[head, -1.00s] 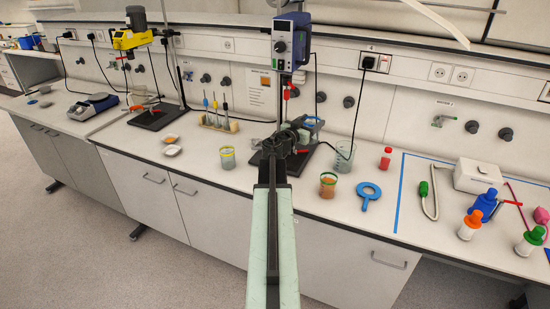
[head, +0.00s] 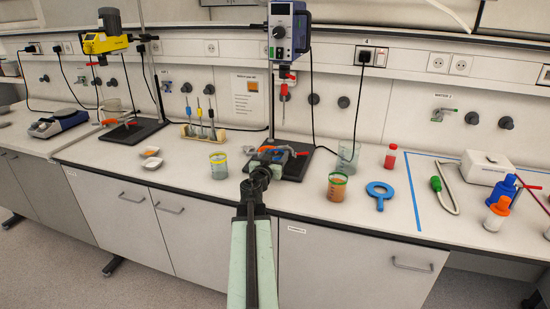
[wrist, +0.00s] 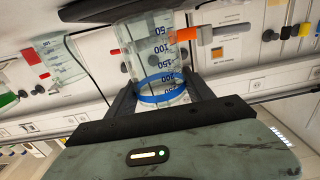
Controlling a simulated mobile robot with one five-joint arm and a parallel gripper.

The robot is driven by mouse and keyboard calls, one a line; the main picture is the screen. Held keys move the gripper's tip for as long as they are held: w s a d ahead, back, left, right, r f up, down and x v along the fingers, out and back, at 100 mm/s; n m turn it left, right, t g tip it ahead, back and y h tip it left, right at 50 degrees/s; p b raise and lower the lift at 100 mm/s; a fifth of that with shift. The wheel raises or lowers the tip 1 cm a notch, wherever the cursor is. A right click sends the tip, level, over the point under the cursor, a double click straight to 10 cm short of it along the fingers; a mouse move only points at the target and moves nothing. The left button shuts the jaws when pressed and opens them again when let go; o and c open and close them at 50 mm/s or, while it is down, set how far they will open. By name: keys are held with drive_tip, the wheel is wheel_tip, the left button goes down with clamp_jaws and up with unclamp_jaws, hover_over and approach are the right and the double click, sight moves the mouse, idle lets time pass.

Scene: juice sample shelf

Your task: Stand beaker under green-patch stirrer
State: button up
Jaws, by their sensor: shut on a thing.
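My gripper (head: 280,158) is shut on a clear beaker (wrist: 150,52) with a blue band and dark scale marks. In the wrist view the beaker stands between the two jaws (wrist: 165,92); in the head view I cannot make it out behind my gripper. A blue-grey overhead stirrer (head: 288,35) hangs on a stand behind and above my gripper. A yellow stirrer (head: 105,41) stands further left.
A yellow-rimmed beaker (head: 218,167) stands left of my gripper. A green-rimmed beaker with orange contents (head: 337,187), a clear beaker (head: 347,157), a blue ring (head: 380,193) and a red-capped bottle (head: 391,156) stand to the right. A rack of tools (head: 203,133) is behind left.

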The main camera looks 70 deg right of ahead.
sight(278, 153)
drive_tip(key=shift+w+d+f+b, duration=0.1)
drive_tip(key=shift+d+f+b, duration=0.15)
drive_tip(key=shift+d, duration=0.95)
drive_tip(key=shift+d+f+b, duration=0.25)
drive_tip(key=shift+d, duration=0.95)
drive_tip(key=shift+w+d+f, duration=0.1)
drive_tip(key=shift+d, duration=1.1)
drive_tip(key=shift+d+f, duration=0.1)
drive_tip(key=shift+d, duration=1.1)
drive_tip(key=shift+f+b, duration=0.25)
drive_tip(key=shift+b, duration=0.15)
drive_tip(key=o, duration=1.8)
drive_tip(key=shift+a, duration=0.15)
drive_tip(key=a, duration=0.7)
drive_tip(key=shift+s+a, duration=0.25)
drive_tip(key=shift+a, duration=0.15)
drive_tip(key=shift+w, duration=0.1)
